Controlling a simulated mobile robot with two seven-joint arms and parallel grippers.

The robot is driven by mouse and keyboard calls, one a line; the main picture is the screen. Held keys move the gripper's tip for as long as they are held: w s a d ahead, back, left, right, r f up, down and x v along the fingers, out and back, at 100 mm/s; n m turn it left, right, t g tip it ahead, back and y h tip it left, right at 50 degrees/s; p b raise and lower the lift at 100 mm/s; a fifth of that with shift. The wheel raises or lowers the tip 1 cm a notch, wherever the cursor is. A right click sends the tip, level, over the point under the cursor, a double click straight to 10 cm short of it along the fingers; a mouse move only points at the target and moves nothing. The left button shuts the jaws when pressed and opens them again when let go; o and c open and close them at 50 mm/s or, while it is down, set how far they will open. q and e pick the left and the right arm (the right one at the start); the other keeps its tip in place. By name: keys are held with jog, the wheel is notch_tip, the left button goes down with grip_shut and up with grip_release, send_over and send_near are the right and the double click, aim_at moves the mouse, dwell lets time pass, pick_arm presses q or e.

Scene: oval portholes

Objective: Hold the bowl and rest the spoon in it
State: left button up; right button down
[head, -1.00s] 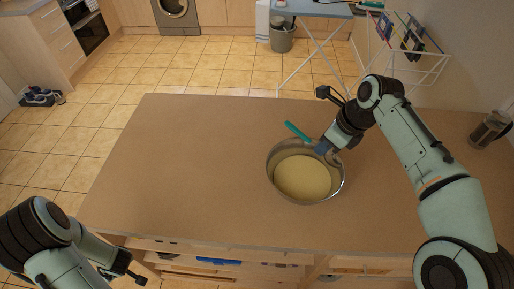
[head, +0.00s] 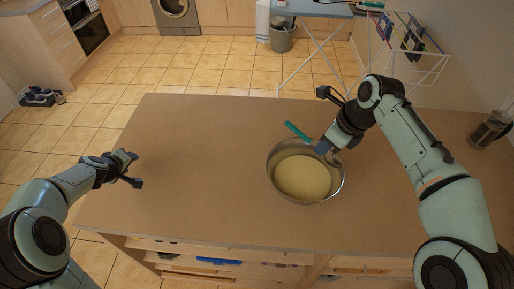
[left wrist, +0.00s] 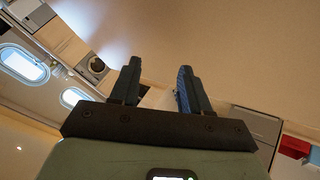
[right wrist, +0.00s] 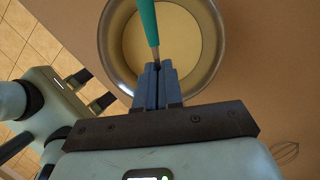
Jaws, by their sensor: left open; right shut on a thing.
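A metal bowl (head: 272,181) holding a pale yellow mixture (head: 302,177) stands upright on the brown table, right of centre; it also shows in the right wrist view (right wrist: 113,62). The spoon's teal handle (head: 298,131) rises at a slant by the bowl's far rim and shows in the right wrist view (right wrist: 148,22). My right gripper (head: 325,150) is shut on the spoon at the bowl's far right rim. The spoon's head is hidden or too small to make out. My left gripper (head: 135,169) is open and empty near the table's left edge, well apart from the bowl.
The table top (head: 205,165) is clear between my left gripper and the bowl. A whisk (right wrist: 286,153) lies on the table in the right wrist view. A dark cylindrical jar (head: 489,130) stands at the far right. Open shelves or drawers (head: 215,261) show below the front edge.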

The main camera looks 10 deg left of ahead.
pick_arm(q)
jog(key=w+d+m+h, duration=0.1)
jog(key=w+d, duration=0.1)
jog(key=d, duration=0.1)
jog(key=w+d+r+m+h, duration=0.1)
jog(key=w+d, duration=0.1)
jog(key=d, duration=0.1)
jog(key=w+d+h, duration=0.1)
jog(key=w+d, duration=0.1)
jog(key=d, duration=0.1)
jog(key=shift+w+d+r+m, duration=0.1)
jog(key=shift+w+r+m, duration=0.05)
jog(key=shift+m, duration=0.25)
jog(key=w+d+r+m+g+h, duration=0.1)
jog(key=w+d+r+m+h, duration=0.15)
jog(key=d, duration=0.75)
jog(key=m+g+h, duration=0.2)
jog(key=m+g, duration=0.4)
send_near(273, 173)
jog(key=w, duration=0.1)
jog(key=x, duration=1.1)
jog(key=shift+a+f, duration=0.25)
jog(key=shift+f, duration=0.15)
grip_shut()
